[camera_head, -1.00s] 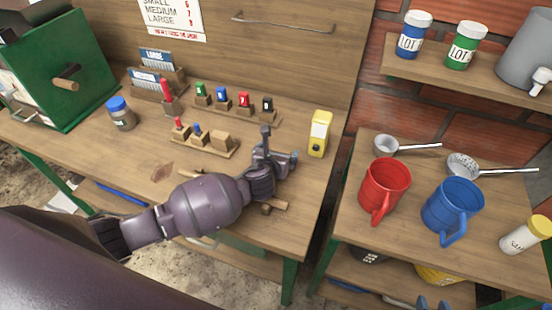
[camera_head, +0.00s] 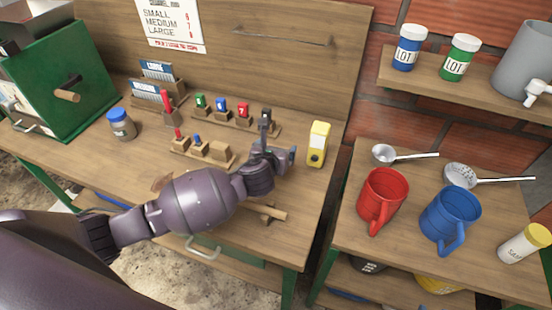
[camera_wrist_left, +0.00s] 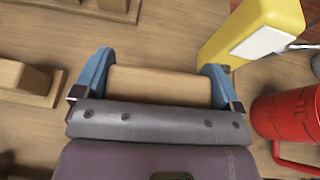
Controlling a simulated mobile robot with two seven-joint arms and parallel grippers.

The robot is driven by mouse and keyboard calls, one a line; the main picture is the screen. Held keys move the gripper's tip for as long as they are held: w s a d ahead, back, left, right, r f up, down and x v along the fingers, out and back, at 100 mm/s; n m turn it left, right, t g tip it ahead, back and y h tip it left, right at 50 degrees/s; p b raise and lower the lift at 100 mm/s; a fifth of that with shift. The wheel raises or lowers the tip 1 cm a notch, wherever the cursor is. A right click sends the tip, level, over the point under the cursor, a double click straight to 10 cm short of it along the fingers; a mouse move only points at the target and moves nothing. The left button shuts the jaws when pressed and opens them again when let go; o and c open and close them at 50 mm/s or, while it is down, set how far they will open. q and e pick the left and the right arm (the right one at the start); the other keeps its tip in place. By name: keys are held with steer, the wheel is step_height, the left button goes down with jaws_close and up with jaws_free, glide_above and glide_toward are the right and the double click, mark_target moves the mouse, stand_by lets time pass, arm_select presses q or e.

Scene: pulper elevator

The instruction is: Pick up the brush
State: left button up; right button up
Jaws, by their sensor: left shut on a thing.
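The brush (camera_wrist_left: 160,85) shows in the left wrist view as a pale wooden block between the blue fingertips of my left gripper (camera_wrist_left: 155,72). The fingers press on its two ends, so the gripper is shut on it. No bristles show. In the head view my left gripper (camera_head: 277,148) is over the right part of the workbench, just left of a yellow box, and the brush is mostly hidden there. I cannot tell how high it is above the bench. My right gripper is not in view.
The yellow box (camera_head: 318,145) stands close right of the gripper. Wooden racks with small coloured pieces (camera_head: 234,113) are behind and left. A wooden piece (camera_head: 267,213) lies near the bench's front edge. Red (camera_head: 382,198) and blue (camera_head: 450,215) mugs stand on the right-hand table.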

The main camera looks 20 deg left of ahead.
mark_target(276, 145)
arm_select(q)
step_height(276, 145, up, 14)
steer(key=shift+p, duration=0.35)
